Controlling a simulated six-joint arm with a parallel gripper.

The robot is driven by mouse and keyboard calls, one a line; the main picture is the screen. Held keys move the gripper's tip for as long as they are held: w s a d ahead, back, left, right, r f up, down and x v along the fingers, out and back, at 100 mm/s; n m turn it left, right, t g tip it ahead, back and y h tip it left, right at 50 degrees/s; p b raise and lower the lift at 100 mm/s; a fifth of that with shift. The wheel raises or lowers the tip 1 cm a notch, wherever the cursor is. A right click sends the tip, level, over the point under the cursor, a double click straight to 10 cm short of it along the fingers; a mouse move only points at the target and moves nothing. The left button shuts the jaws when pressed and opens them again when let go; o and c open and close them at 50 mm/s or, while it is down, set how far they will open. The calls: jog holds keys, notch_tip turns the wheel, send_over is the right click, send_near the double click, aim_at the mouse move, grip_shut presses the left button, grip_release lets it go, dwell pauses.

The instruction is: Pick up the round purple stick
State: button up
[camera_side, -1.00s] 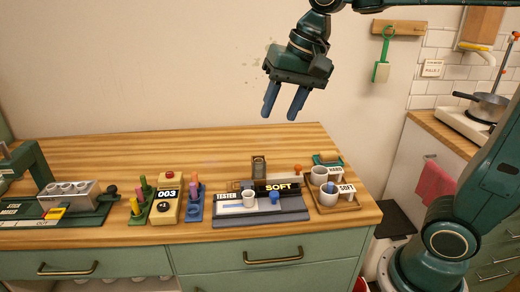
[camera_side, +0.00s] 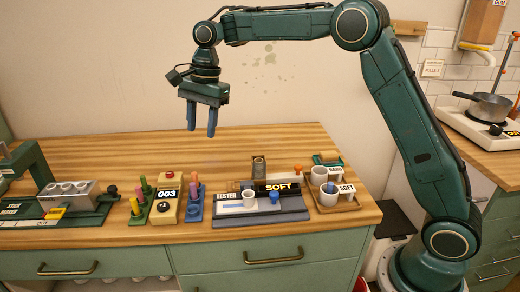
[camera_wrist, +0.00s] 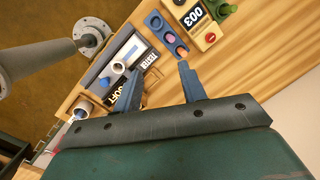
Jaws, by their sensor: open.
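The blue rack (camera_side: 193,212) stands on the counter, right of the block marked 003. My gripper (camera_side: 201,134) points down, open and empty, in the air above the rack's area. In the wrist view its two fingers (camera_wrist: 160,82) are apart, with the rack beyond them. The shape of the purple stick's side is too small to tell.
The block 003 (camera_side: 167,207) and a green rack (camera_side: 137,216) with several coloured sticks stand left of the blue rack. The tester board (camera_side: 290,213) with a white cup and a blue piece lies to its right. The wood behind the rack is clear.

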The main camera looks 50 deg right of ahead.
aim_at(193, 184)
jog(key=w+f+m, duration=0.2)
jog(key=w+f, duration=0.2)
jog(key=f, duration=0.2)
jog(key=shift+w+a+m+g, duration=0.15)
jog(key=shift+a+m+g, duration=0.15)
jog(key=shift+g, duration=0.1)
jog(key=shift+f, duration=0.1)
jog(key=shift+a+f, duration=0.2)
jog(key=shift+f, duration=1.2)
jog(key=shift+a+f, duration=0.2)
jog(key=shift+f, duration=1.15)
jog(key=shift+a+f, duration=0.2)
jog(key=shift+f, duration=1.2)
jog(key=shift+a+f, duration=0.2)
jog(key=shift+f, duration=1.1)
jog(key=shift+a+f, duration=0.2)
jog(key=shift+f, duration=1.05)
grip_shut()
